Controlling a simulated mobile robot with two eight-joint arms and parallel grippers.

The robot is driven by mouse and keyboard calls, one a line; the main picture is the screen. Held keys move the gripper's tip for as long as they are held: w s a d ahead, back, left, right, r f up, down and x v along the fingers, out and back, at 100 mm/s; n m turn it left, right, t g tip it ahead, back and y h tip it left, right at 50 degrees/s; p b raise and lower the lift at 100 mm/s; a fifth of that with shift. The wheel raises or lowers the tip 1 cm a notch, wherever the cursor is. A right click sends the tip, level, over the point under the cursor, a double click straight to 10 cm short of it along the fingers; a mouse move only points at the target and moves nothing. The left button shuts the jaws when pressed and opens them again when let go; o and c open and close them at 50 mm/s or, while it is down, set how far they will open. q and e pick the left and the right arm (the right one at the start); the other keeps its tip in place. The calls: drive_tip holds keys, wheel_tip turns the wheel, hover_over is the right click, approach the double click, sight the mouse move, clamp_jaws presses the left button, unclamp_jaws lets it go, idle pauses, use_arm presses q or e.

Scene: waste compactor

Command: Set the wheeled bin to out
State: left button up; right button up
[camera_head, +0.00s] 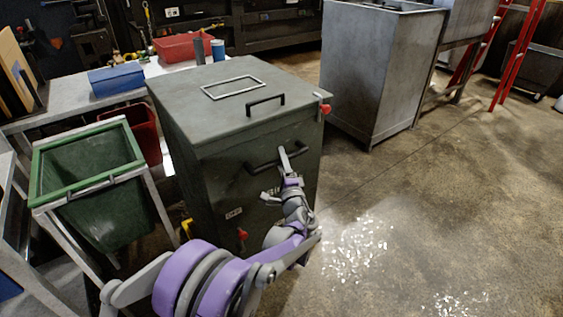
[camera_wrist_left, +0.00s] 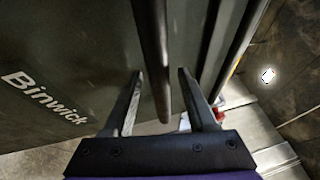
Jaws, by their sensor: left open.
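The dark green-grey compactor box (camera_head: 220,165) stands in the middle of the head view, with its flat lid closed. Its front, which I take for the wheeled bin's face, carries a dark bar handle (camera_head: 262,166). This front looks flush with the box; no gap shows. My left gripper (camera_head: 277,176) is open at that handle. In the left wrist view, the handle bar (camera_wrist_left: 154,50) runs between the two open fingers (camera_wrist_left: 160,80), beside the front marked "Binwick" (camera_wrist_left: 45,97). I cannot tell whether a finger touches the bar. My right gripper is out of view.
An open green tub (camera_head: 95,190) on a metal frame stands left of the box. A table with a blue box (camera_head: 116,79) and a red tray (camera_head: 182,47) is behind it. A grey metal cabinet (camera_head: 375,75) stands back right. The floor at front right is mostly clear.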

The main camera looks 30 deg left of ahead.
use_arm(q)
clamp_jaws()
idle(1.4)
